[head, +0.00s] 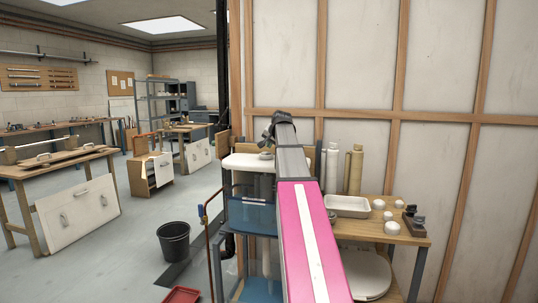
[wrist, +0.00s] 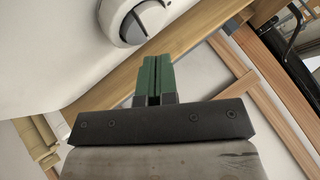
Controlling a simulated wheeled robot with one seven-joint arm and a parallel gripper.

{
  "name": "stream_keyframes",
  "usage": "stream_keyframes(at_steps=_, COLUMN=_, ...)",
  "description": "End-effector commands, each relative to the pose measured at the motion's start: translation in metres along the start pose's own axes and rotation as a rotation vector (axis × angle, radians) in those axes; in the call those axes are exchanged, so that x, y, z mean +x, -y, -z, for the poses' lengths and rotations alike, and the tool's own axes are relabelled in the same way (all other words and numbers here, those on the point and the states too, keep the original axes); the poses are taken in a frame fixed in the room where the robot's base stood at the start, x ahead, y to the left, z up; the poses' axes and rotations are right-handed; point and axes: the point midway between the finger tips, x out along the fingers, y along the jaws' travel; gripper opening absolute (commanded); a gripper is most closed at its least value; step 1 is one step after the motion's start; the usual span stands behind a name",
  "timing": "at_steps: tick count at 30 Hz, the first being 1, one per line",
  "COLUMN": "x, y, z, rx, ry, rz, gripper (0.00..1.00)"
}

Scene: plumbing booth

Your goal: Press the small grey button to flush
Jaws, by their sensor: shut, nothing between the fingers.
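A white cistern (head: 243,162) shows in the head view left of my arm, its top partly hidden by my arm. In the wrist view, its white surface (wrist: 50,60) fills the upper left. In the head view my gripper (head: 268,134) is small and dark above the cistern.
A wooden bench (head: 400,236) right of my arm holds a white tray (head: 347,207), white caps and upright cylinders (head: 354,170). A wood-framed panel wall stands behind. A black bucket (head: 173,242) and a red tray (head: 181,295) are on the floor at left.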

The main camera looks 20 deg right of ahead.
Motion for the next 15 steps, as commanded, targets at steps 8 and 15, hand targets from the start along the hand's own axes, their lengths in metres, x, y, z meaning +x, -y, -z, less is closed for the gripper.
stream_keyframes(at_steps=8, x=-0.015, y=0.011, z=0.012, rx=0.0, ry=0.0, rz=0.0, gripper=0.0)
stream_keyframes(at_steps=15, x=-0.029, y=0.022, z=0.022, rx=0.0, ry=0.0, rz=0.0, gripper=0.0)
